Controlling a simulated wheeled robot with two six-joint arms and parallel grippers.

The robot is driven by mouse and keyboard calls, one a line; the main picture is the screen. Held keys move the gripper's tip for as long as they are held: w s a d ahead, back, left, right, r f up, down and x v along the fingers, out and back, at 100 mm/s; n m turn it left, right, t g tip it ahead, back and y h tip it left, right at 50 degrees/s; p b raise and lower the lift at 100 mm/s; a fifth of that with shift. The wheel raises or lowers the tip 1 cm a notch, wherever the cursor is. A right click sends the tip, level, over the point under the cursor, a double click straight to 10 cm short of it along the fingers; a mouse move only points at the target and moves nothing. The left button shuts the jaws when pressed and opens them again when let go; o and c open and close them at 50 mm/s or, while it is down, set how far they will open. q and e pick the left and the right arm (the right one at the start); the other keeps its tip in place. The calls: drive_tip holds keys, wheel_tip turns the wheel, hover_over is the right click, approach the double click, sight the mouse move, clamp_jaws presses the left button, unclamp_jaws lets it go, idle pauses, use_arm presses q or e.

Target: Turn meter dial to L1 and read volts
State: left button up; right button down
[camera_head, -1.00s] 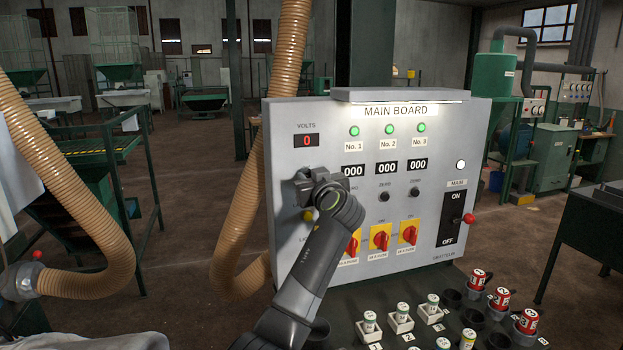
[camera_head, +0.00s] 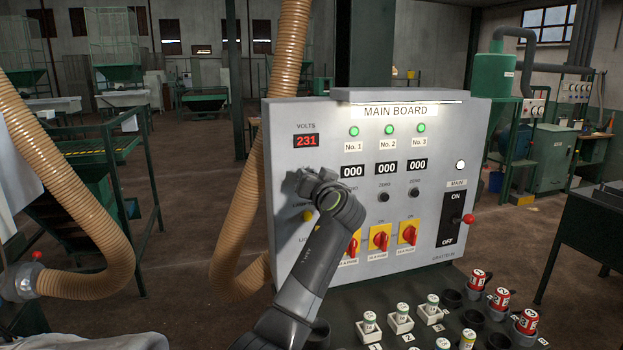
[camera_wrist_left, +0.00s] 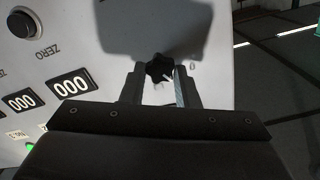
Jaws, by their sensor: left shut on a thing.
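The grey main board (camera_head: 300,240) stands ahead of me. Its volts display (camera_head: 306,140) at the upper left reads 231 in red. The meter dial (camera_wrist_left: 158,70) is a small dark lobed knob with a white pointer mark, in the left wrist view. My left gripper (camera_wrist_left: 160,85) is shut on it, one finger on each side. Most of the markings around the dial are hidden or shadowed; a 0 shows to its right. In the head view my left gripper (camera_head: 312,186) and arm cover the dial. My right gripper is not in view.
Green lamps (camera_head: 390,129) are lit above three counters (camera_head: 386,168) reading 000. Red rotary switches (camera_head: 380,238) and the main switch (camera_head: 452,220) are to the right. A ribbed hose (camera_head: 285,70) hangs behind.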

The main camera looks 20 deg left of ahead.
use_arm(q)
drive_tip(key=shift+m, duration=1)
drive_tip(key=o, duration=1)
drive_tip(key=shift+d, duration=0.1)
drive_tip(key=shift+b+v, duration=3.05)
drive_tip(key=shift+v, duration=5.65)
drive_tip(key=shift+w, duration=0.1)
